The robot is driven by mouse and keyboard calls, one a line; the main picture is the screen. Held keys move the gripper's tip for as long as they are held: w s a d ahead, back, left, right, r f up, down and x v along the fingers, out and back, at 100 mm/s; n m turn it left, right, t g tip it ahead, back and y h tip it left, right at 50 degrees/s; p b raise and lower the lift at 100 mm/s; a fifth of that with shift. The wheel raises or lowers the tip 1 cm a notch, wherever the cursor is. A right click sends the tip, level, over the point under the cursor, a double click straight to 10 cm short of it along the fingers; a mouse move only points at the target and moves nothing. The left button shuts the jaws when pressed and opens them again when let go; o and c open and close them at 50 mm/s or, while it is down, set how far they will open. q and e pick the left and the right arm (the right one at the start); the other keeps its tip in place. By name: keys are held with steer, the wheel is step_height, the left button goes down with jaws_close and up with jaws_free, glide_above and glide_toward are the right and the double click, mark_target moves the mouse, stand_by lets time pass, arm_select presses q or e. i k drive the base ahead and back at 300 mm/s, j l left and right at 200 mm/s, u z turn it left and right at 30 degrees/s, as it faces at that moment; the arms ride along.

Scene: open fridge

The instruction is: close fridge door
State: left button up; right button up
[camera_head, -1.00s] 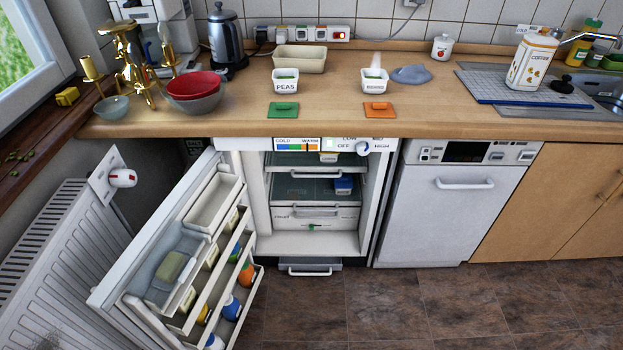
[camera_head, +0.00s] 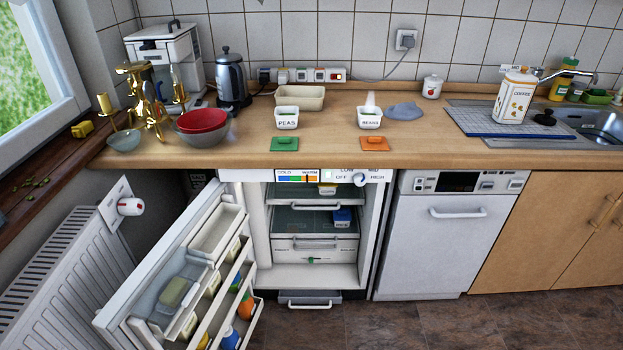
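The white fridge door (camera_head: 168,262) stands wide open, swung out to the left of the fridge (camera_head: 317,278). Its inner side faces right and holds shelves with several jars and bottles. The fridge interior shows glass shelves, a blue box (camera_head: 342,217) and white drawers. The control panel (camera_head: 310,177) with a knob sits along the fridge top. The lower end of the door is cut off by the picture's bottom edge. Neither of my grippers is in view.
A white radiator (camera_head: 50,265) with a valve (camera_head: 130,206) stands left of the door. A dishwasher (camera_head: 438,240) stands right of the fridge, its front shut. The wooden counter (camera_head: 330,150) above carries bowls and a kettle (camera_head: 231,78). The floor (camera_head: 400,325) in front is clear.

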mark_target(130, 321)
steer(key=k+j, duration=0.2)
steer(key=j, duration=0.15)
steer(key=k+j, duration=0.2)
steer(key=j, duration=0.15)
steer(key=k+j, duration=0.2)
steer(key=j, duration=0.15)
steer(key=k+j, duration=0.2)
steer(key=j, duration=0.15)
steer(key=u, duration=0.05)
